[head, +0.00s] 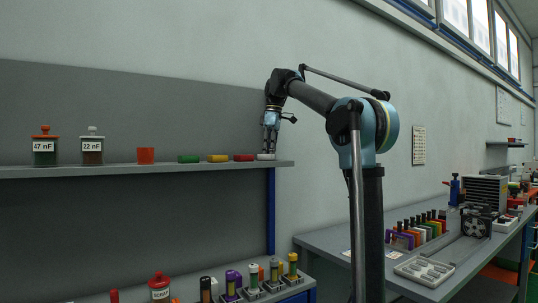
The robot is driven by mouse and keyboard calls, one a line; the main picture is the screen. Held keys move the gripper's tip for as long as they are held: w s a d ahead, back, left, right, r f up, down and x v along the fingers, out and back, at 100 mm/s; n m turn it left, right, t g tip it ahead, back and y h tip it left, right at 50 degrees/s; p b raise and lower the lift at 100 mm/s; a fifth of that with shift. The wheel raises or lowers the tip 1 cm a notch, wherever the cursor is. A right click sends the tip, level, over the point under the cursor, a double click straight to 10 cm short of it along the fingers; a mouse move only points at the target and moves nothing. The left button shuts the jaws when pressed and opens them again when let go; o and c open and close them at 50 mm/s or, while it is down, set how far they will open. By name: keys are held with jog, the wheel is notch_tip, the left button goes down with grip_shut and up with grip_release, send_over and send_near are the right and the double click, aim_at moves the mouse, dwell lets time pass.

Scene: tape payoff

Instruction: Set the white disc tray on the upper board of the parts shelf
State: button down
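The white disc tray (265,157) is at the right end of the upper board (60,172) of the parts shelf, in line with a green, a yellow and a red disc. It looks level, and at this size I cannot tell whether it rests fully on the board. My gripper (269,150) points straight down directly over the white disc tray, with its fingertips at or just above it. The fingers are too small to show whether they are closed on the tray or apart.
The red disc (243,157) is close on the left, then the yellow (218,158) and green (188,158) discs. The board's right end is near. A cluttered workbench (385,285) is at right.

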jog(key=c, duration=1.8)
grip_release()
jog(key=shift+f, duration=0.1)
notch_tip(320, 180, up, 12)
jog(key=d, duration=0.1)
jog(key=shift+s+d, duration=0.15)
jog(key=shift+d, duration=0.05)
